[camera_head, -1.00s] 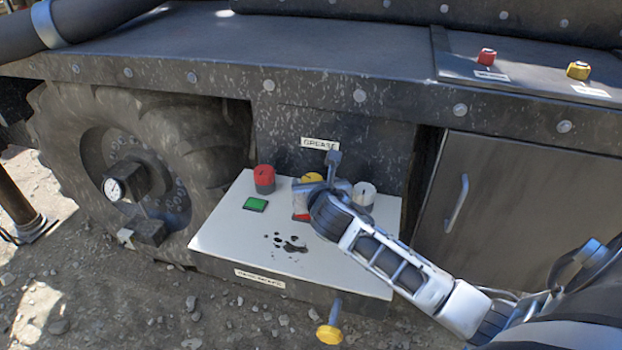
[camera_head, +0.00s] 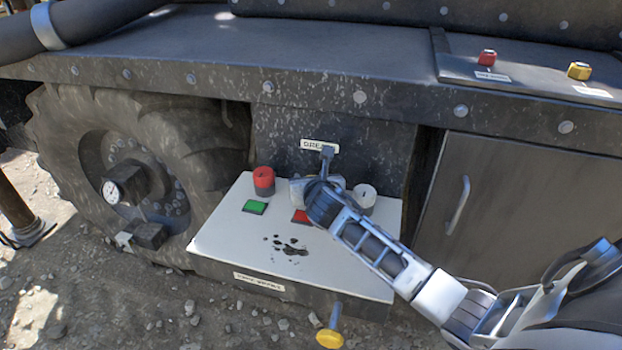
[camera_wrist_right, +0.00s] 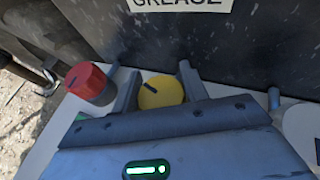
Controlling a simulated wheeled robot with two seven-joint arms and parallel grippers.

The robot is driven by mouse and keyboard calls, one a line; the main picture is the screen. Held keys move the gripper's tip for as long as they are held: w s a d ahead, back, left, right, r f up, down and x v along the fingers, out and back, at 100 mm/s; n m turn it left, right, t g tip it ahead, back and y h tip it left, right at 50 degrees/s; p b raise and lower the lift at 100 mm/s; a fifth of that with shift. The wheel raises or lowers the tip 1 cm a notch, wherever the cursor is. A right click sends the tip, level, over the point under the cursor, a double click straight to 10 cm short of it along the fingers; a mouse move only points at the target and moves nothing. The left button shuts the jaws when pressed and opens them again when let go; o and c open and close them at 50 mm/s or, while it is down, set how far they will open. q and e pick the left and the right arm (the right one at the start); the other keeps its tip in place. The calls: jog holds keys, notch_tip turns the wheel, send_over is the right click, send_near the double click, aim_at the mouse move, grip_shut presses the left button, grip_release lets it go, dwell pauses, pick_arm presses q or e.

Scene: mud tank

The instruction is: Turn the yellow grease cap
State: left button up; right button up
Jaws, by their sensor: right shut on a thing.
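The yellow grease cap (camera_wrist_right: 161,92) sits under the GREASE label, between a red cap (camera_wrist_right: 90,83) and a pale cap in the right wrist view. A dark line marks its top. My right gripper (camera_wrist_right: 160,84) is shut on the yellow cap, one finger at each side. In the head view my right gripper (camera_head: 313,186) reaches over the white panel (camera_head: 225,228) and hides the yellow cap. The red cap (camera_head: 263,181) stands to its left and the pale cap (camera_head: 364,196) to its right. My left gripper is not in view.
A green button (camera_head: 255,207) and a partly covered red button (camera_head: 300,216) lie on the panel, near dark stains (camera_head: 288,247). A yellow-ended knob (camera_head: 330,338) sticks out below the front edge. The GREASE plate (camera_head: 318,144) is on the wall behind.

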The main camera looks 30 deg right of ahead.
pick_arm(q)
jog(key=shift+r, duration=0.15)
